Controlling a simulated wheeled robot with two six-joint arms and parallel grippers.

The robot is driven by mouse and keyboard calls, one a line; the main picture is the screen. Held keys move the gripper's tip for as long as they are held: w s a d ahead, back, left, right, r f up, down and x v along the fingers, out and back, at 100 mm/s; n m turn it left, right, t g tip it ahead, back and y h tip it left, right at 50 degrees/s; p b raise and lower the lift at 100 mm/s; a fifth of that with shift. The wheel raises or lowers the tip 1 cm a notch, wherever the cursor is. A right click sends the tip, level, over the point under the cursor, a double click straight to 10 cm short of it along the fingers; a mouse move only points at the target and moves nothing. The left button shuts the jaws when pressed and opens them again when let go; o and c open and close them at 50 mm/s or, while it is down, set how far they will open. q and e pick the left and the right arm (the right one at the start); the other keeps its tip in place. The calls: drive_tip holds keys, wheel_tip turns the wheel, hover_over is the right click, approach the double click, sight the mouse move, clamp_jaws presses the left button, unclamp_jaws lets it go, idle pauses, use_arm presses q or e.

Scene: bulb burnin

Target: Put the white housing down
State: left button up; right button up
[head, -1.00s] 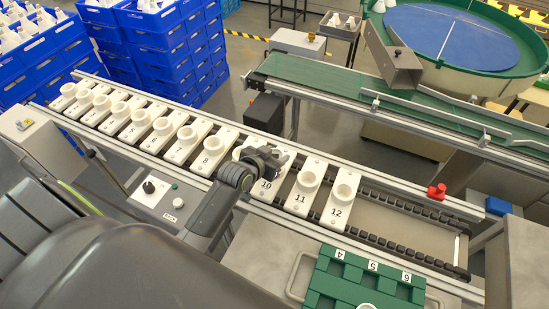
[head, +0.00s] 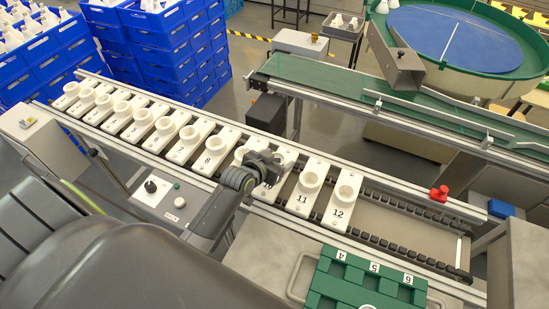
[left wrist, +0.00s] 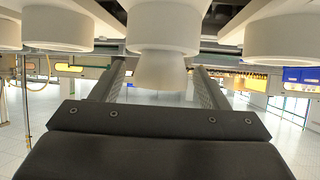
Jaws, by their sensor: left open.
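My left gripper (head: 270,163) is over the row of numbered white plates, at plate 10 (head: 283,182), and partly covers it. In the left wrist view its two fingers (left wrist: 160,85) stand apart, with a white housing (left wrist: 160,72) between them. Gaps show between the housing and both fingers. The housing's narrower part is close to a wide white ring (left wrist: 163,28); I cannot tell whether it is seated there. In the head view my gripper hides the housing. My right gripper is not in view.
Neighbouring plates 11 (head: 303,199) and 12 (head: 341,210) carry white cups close to my gripper. A green numbered tray (head: 330,283) lies at the front. A red button (head: 439,194) is on the right rail. Blue crates (head: 165,50) stand behind left.

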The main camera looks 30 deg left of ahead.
use_arm(q)
drive_tip(key=shift+r, duration=0.2)
drive_tip(key=v, duration=1.2)
drive_tip(key=shift+f, duration=0.15)
